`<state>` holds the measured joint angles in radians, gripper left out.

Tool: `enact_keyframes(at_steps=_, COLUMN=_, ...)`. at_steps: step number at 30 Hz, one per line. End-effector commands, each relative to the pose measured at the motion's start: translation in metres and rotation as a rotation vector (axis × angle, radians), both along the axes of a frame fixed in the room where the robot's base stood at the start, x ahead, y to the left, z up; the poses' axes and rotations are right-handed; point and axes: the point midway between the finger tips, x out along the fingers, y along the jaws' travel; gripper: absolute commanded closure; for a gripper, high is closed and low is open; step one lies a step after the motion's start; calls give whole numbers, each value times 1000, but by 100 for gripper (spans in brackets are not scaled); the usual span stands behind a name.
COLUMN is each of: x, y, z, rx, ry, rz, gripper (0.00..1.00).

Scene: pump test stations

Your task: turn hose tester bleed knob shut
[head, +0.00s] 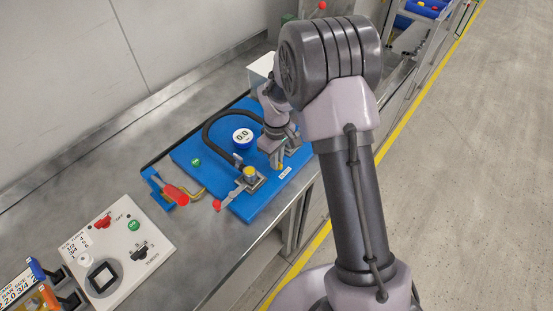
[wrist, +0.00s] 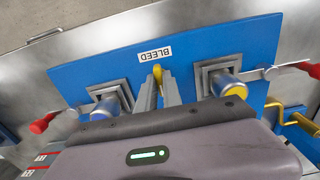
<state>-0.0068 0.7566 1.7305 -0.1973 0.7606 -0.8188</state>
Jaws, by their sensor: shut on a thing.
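The blue hose tester board (head: 186,152) lies on the steel bench, and it also shows in the wrist view (wrist: 218,50). The yellow bleed knob (wrist: 158,72) sits by the BLEED label (wrist: 155,53) at the board's edge. My gripper (wrist: 158,88) is shut on the knob, its two fingers on either side of it. Only a bit of the knob shows between the fingers. In the head view my gripper (head: 279,156) is at the board's front right, and a small yellow part of the knob (head: 281,166) shows there. The round gauge (head: 242,136) reads 0.0.
Grey clamp blocks with silver fittings stand left (wrist: 108,105) and right (wrist: 226,82) of my fingers, with red-tipped levers (wrist: 40,124). A black hose (head: 212,121) arches over the board. A white control panel (head: 127,272) lies nearer on the bench.

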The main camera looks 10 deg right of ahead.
Motion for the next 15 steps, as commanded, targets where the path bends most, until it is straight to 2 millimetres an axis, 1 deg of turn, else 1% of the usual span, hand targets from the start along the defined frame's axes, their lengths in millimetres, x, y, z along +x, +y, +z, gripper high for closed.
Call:
enact_keyframes(at_steps=8, x=0, y=0, z=0, rx=0, ry=0, rz=-50, gripper=100)
enact_keyframes(at_steps=15, x=0, y=0, z=0, rx=0, ry=0, rz=-212, gripper=100)
